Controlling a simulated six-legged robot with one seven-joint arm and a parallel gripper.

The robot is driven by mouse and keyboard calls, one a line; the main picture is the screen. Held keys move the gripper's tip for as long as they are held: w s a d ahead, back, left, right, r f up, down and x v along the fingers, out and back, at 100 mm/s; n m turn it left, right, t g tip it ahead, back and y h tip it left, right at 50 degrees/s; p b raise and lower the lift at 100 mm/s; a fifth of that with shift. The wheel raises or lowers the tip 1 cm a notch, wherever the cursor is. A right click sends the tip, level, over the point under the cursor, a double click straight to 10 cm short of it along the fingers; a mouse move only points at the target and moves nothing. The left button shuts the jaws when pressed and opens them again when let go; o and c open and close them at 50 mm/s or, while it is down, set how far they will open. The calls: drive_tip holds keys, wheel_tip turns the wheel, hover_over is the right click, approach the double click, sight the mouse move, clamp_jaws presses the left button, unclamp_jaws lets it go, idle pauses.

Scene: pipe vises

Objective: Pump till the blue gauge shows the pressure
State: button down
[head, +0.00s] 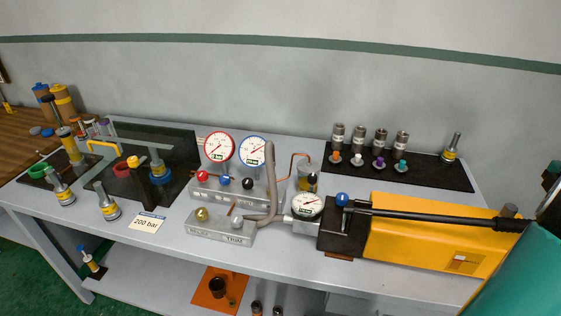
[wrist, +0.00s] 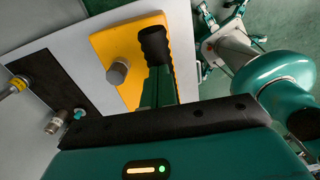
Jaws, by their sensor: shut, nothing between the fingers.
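The blue-rimmed gauge (head: 252,150) stands on the grey valve block, its needle pointing up and right; its figures are too small to read. A card (head: 147,223) reads "200 bar". The yellow hand pump (head: 430,245) lies at the right of the bench and shows in the wrist view (wrist: 110,45). Its long black lever (head: 430,215) lies nearly level over it, the grip at the right end. In the wrist view, my gripper (wrist: 160,88) is shut and empty, close to the black grip (wrist: 155,42); whether they touch I cannot tell.
A red-rimmed gauge (head: 219,147) stands left of the blue one. The block has red, blue and black knobs. A round gauge (head: 306,205) and blue knob (head: 342,199) are by the pump. Couplings stand on a black mat (head: 430,175) behind it.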

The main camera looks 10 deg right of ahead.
drive_tip(key=shift+s+d+f, duration=0.1)
drive_tip(key=shift+f, duration=1.05)
drive_tip(key=shift+s+d+f, duration=0.1)
drive_tip(key=shift+f, duration=1.15)
drive_tip(key=r, duration=0.8)
drive_tip(key=shift+w+a, duration=0.3)
drive_tip(key=shift+a, duration=0.05)
wheel_tip(320, 180, up, 8)
drive_tip(key=w+a, duration=0.1)
drive_tip(key=a, duration=0.1)
drive_tip(key=shift+f, duration=0.25)
drive_tip(key=shift+d+f, duration=0.15)
drive_tip(key=shift+f, duration=0.25)
